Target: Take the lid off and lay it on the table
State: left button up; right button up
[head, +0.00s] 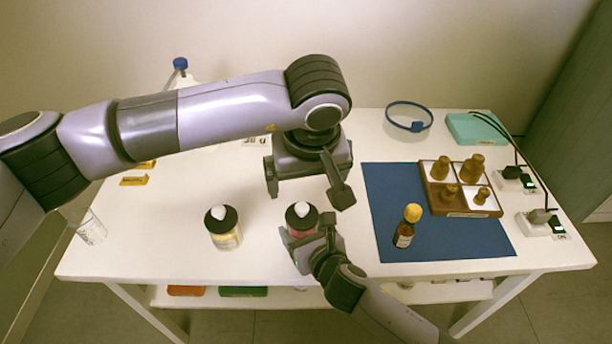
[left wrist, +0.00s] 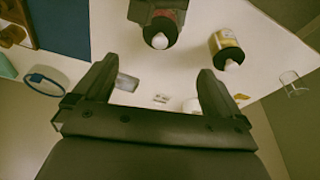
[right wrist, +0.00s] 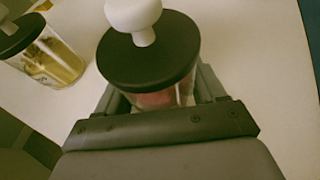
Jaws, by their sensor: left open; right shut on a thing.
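My right gripper (head: 310,238) is shut on a jar with reddish contents (right wrist: 162,98) at the front middle of the white table (head: 185,200). The jar is upright. Its black lid (head: 300,217) with a white knob (right wrist: 133,12) is on it. A second jar with yellow contents (head: 225,238), also with a black lid and white knob, stands to its left. My left gripper (head: 306,190) is open and empty, behind and above the held jar.
A blue mat (head: 385,215) lies at right with an amber bottle (head: 405,232) and a brown tray (head: 433,203) of wooden pieces. A glass (head: 91,228) stands left.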

aim_at(302, 208)
pick_arm(q)
jog(key=x, duration=1.1)
jog(key=shift+f, duration=0.4)
jog(key=c, duration=1.3)
jog(key=shift+o, duration=0.2)
jog(key=shift+r, duration=0.1)
jog(key=shift+r, duration=1.05)
jog(key=shift+r, duration=2)
pick_arm(e)
jog(key=o, duration=1.6)
